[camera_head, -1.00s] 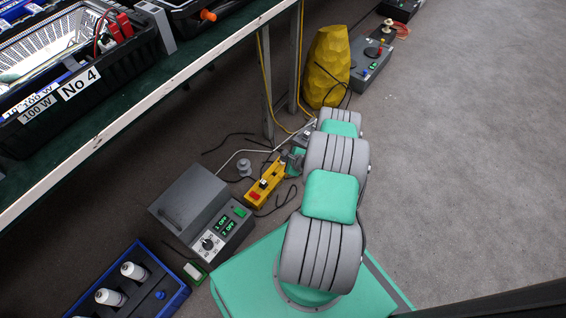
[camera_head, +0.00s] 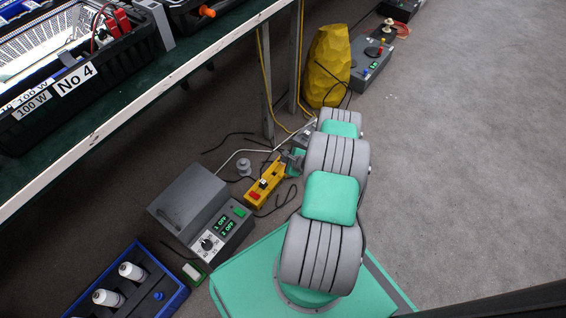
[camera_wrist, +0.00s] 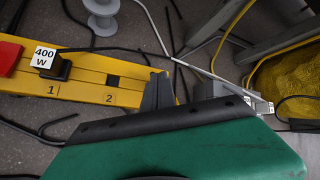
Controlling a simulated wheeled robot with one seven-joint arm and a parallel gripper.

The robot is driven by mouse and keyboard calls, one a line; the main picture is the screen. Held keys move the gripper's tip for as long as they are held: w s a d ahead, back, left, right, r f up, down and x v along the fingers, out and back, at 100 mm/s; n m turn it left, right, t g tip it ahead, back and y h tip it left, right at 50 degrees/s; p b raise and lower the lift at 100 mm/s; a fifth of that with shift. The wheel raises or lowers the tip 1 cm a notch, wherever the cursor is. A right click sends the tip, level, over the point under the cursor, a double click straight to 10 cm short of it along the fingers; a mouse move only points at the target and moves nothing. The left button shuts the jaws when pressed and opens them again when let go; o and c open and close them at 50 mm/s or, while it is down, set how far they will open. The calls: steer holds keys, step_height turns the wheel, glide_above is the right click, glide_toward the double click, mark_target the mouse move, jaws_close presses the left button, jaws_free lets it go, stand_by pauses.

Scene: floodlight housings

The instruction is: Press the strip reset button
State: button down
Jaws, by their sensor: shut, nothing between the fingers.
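The yellow power strip (camera_head: 273,178) lies on the floor; it also shows in the wrist view (camera_wrist: 92,83). It has a red switch (camera_wrist: 9,58) at its left end there, a black plug with a white 400 W label (camera_wrist: 45,57), and sockets marked 1 and 2. My gripper (camera_wrist: 158,92) is shut and empty, its dark fingers over the strip's right end past socket 2. In the head view my gripper (camera_head: 287,164) is at the strip's far end. I see no reset button; the fingers hide part of that end. I cannot tell whether they touch the strip.
A grey control box (camera_head: 192,202) stands left of the strip, a blue crate with white bottles (camera_head: 158,260) nearer. A grey spool (camera_head: 244,167), loose black cables and bench legs (camera_head: 266,90) lie close around. A yellow sack (camera_head: 327,65) stands behind. The floor at right is clear.

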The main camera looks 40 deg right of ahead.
mark_target(284, 165)
steer(key=shift+f+b, duration=0.45)
steer(key=shift+b, duration=0.1)
stand_by(0.4)
steer(key=shift+r, duration=0.15)
steer(key=shift+r+p, duration=0.5)
steer(key=shift+r, duration=0.2)
step_height(284, 165, up, 5)
steer(key=p, duration=0.3)
stand_by(0.9)
